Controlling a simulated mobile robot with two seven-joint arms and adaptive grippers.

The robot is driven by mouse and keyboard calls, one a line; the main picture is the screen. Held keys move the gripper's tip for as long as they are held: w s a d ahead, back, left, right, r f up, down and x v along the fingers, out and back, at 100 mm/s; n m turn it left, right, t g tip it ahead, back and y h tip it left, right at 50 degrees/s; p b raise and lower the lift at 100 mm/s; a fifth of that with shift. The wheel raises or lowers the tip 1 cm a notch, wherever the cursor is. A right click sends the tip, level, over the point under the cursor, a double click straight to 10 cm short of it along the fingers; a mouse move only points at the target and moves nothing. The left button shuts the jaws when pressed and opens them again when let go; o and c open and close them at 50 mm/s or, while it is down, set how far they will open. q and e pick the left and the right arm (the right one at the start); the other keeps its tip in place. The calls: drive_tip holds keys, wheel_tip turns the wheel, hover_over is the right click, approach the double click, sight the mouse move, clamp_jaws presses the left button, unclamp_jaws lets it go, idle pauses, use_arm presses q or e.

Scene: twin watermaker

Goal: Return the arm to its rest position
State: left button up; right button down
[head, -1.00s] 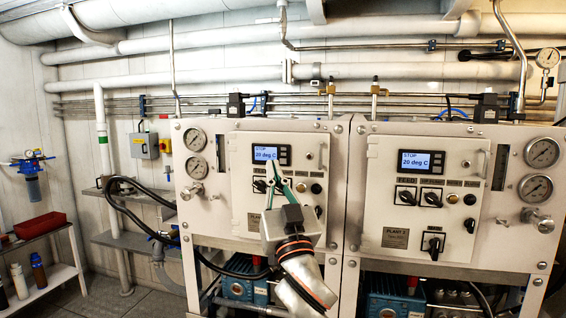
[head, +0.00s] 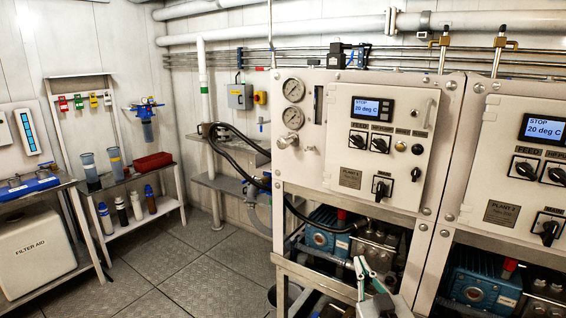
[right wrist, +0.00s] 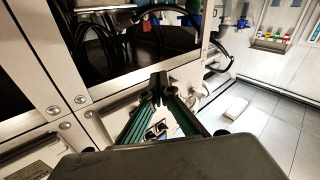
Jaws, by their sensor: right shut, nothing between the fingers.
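My right gripper (head: 361,265) is low at the bottom edge of the head view, in front of the lower frame of the plant 1 unit. Its green-grey fingers are together and hold nothing. In the right wrist view the fingertips (right wrist: 158,88) meet, near the cabinet's white frame and dark lower opening. The plant 1 panel (head: 383,150) is above the gripper, with a lit display (head: 372,107) reading "STOP 20 deg C" and several black rotary switches. The gripper is apart from the panel. Most of the right arm is out of the head view. My left gripper is not in view.
The plant 2 panel (head: 525,170) stands at the right. Blue pumps (head: 328,235) sit below the panels. A shelf with bottles and a red tray (head: 152,161) is at the left, with a filter aid container (head: 30,250). The floor (head: 175,265) between is clear.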

drive_tip(key=s+f+n+g, duration=0.1)
drive_tip(key=s+f+g, duration=0.3)
drive_tip(key=s+f, duration=1)
drive_tip(key=s+d+f+g+y, duration=0.1)
drive_tip(key=s+f+g, duration=0.3)
drive_tip(key=s+f, duration=0.9)
wheel_tip(320, 180, down, 5)
drive_tip(key=shift+s+f+n, duration=0.2)
drive_tip(key=shift+s+n, duration=0.15)
drive_tip(key=shift+n, duration=0.05)
drive_tip(key=shift+d, duration=0.15)
idle(0.4)
